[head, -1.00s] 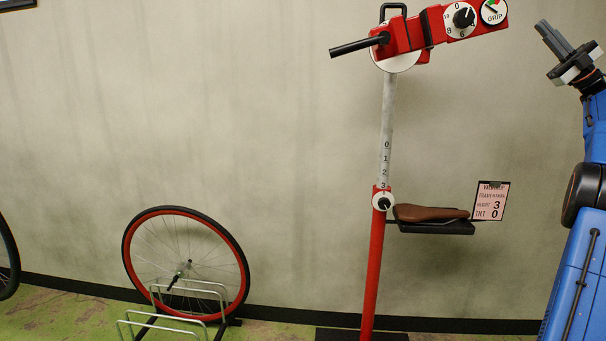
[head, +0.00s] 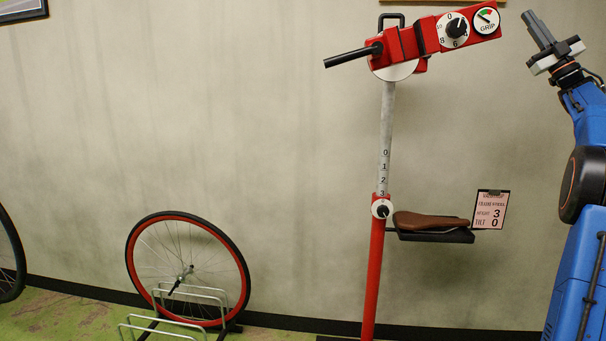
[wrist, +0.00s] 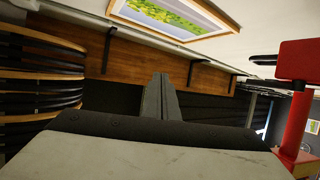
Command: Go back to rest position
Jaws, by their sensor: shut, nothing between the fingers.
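My gripper (head: 538,29) is at the upper right of the head view, with its fingers pointing up and slightly left. The fingers are together and hold nothing. In the wrist view the closed fingers (wrist: 161,98) stand at the centre, clear of everything. My blue arm runs down the right edge of the head view. The red repair stand (head: 375,255) with its clamp head (head: 432,42) is left of my gripper, with a visible gap between them in the picture.
A small tray (head: 432,236) with a brown saddle (head: 430,222) sticks out from the stand toward my arm. A clipboard card (head: 490,210) is beside it. A red-rimmed wheel (head: 245,270) stands in a rack (head: 190,292) at left. The wrist view shows stacked tyres (wrist: 40,75) and a framed picture (wrist: 175,16).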

